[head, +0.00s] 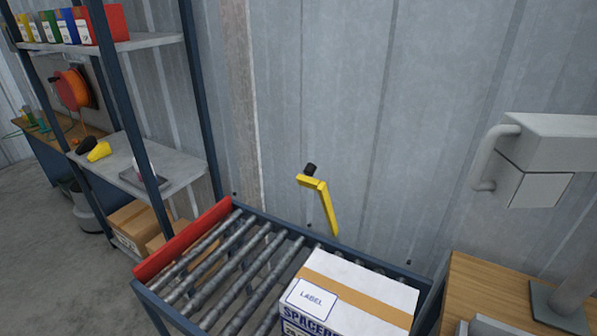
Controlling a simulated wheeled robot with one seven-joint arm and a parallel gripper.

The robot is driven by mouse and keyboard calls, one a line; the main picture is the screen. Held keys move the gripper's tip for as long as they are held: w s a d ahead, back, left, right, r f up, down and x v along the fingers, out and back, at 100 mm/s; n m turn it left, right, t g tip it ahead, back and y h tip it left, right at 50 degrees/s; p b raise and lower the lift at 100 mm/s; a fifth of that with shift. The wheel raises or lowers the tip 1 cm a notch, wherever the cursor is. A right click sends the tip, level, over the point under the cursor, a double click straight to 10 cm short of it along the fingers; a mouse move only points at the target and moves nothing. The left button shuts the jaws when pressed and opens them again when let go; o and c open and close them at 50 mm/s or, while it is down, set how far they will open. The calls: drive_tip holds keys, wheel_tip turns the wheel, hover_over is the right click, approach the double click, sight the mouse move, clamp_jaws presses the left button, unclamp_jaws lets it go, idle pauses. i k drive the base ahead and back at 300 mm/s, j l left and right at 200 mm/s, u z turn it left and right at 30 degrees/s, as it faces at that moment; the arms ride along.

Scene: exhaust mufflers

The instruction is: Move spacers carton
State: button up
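The spacers carton (352,293) is a white box with a tan tape strip across its top and a white label reading "LABEL". Part of the word "SPACER" shows in dark letters on its near side. It sits on the right part of a roller conveyor (240,264), and its lower part is cut off by the bottom edge of the head view. My gripper is not in the head view.
A red end plate (184,240) closes the conveyor's left end; the rollers left of the carton are bare. A yellow crank (325,205) rises behind. A wooden bench (487,285) with a grey machine (550,150) stands right. A shelf rack (165,172) stands left.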

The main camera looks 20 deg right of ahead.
sight(331, 295)
drive_tip(key=j+z, duration=0.4)
drive_tip(key=j, duration=1.2)
drive_tip(key=i+j+z, duration=0.55)
drive_tip(key=j, duration=0.3)
drive_tip(key=i+j+z, duration=0.25)
drive_tip(key=i+j, duration=0.15)
drive_tip(key=j, duration=0.15)
drive_tip(key=i+j+z, duration=0.3)
drive_tip(key=i+j, duration=0.35)
drive_tip(key=k+j, duration=0.15)
drive_tip(key=k, duration=0.45)
drive_tip(key=k+j, duration=0.1)
drive_tip(key=k, duration=0.5)
drive_tip(key=k+j, duration=0.15)
drive_tip(key=k, duration=0.45)
